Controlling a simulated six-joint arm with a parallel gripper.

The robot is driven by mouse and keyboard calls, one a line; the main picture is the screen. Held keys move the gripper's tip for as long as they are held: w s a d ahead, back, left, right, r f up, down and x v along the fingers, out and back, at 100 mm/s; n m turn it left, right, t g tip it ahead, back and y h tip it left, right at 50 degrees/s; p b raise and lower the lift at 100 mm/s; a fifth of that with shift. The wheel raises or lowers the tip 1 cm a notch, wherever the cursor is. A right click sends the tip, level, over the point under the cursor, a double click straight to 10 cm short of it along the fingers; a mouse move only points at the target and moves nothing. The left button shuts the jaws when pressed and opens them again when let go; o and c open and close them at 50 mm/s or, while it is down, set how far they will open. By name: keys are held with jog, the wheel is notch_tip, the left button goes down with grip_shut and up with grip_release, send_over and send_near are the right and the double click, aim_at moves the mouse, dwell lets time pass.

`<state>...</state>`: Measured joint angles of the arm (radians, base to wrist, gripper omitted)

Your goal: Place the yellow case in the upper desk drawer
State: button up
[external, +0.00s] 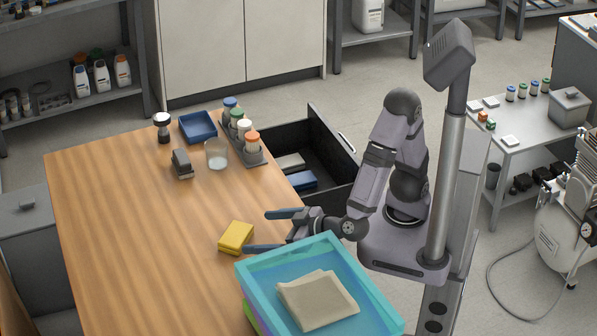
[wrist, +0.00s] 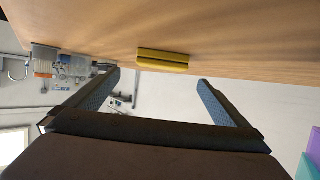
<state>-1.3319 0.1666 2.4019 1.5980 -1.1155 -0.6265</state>
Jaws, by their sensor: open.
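The yellow case (external: 236,237) lies on the wooden desk (external: 130,215) near its right edge. In the wrist view the yellow case (wrist: 163,61) shows ahead of and between my fingers, nearer the left one. The upper desk drawer (external: 322,155) is pulled out on the desk's right side. A grey item (external: 290,163) and a blue item (external: 300,181) lie inside it.
A teal tray (external: 375,295) with a beige cloth (external: 317,300) stands at the desk's front right, close to my gripper. A bottle rack (external: 250,152), a glass (external: 216,154), a stapler-like item (external: 181,164) and a blue tray (external: 198,127) stand at the back. The desk's left and middle are clear.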

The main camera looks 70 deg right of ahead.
jog(key=shift+b+x, duration=0.4)
jog(key=shift+x, duration=3.2)
jog(key=shift+a+f, duration=0.15)
jog(key=c, duration=1.3)
jog(key=shift+o, duration=0.2)
notch_tip(320, 180, up, 10)
jog(key=p, duration=0.3)
notch_tip(320, 180, up, 12)
jog(key=p, duration=1.2)
send_over(234, 236)
jog(key=s, duration=0.2)
jog(key=shift+w, duration=0.2)
